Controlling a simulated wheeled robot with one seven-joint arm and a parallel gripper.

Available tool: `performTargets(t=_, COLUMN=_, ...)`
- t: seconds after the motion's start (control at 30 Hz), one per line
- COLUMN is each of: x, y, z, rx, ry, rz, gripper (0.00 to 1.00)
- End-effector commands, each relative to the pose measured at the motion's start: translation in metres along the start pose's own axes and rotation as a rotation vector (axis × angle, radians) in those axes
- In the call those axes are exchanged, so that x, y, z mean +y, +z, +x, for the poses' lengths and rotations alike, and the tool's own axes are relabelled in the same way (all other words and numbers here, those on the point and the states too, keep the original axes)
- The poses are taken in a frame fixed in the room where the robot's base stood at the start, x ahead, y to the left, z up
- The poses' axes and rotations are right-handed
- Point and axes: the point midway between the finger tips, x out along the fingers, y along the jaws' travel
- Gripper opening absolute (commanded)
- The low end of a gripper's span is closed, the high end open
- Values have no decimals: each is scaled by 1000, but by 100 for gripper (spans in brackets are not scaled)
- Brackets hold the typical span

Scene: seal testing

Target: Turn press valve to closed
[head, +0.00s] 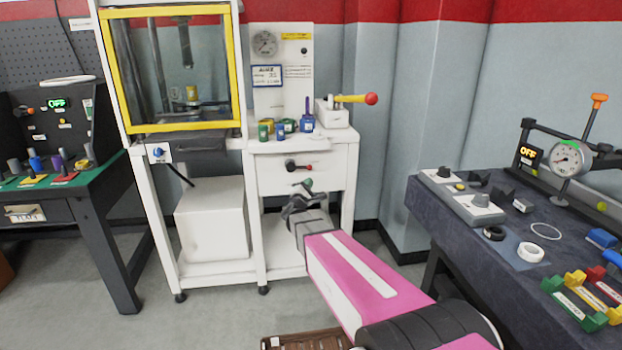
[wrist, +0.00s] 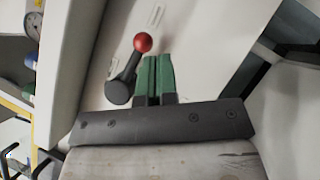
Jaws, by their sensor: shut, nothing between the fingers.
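The press valve (head: 291,165) is a dark lever with a red ball end on the white front panel of the press stand. In the head view its lever lies roughly level, the red ball to the right of the hub. In the wrist view the valve lever (wrist: 122,84) runs from its dark hub up to the red ball. My gripper (head: 307,184) is just below the lever's ball end in the head view. Its green fingers (wrist: 158,77) are shut and empty in the wrist view, beside the lever. Whether they touch it I cannot tell.
A press with a yellow-framed window (head: 170,130) stands at the left. Small colored containers (head: 306,123) and a pump with a yellow, red-tipped handle (head: 357,98) sit above the panel. A dark workbench (head: 455,228) stands at the right, a green-topped bench (head: 100,172) at the left.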

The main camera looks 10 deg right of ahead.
Motion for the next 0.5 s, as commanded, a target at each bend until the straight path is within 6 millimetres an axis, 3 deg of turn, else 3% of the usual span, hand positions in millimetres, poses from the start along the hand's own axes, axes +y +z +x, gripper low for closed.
performTargets(t=0.03, x=0, y=2, z=-13, rx=2, ry=0, rz=0, gripper=0)
performTargets(t=0.2, x=0, y=1, z=-39, rx=1, ry=-1, rz=0, gripper=0)
performTargets(t=0.5, x=-1, y=0, z=-57, rx=-1, ry=-1, rz=0, gripper=0)
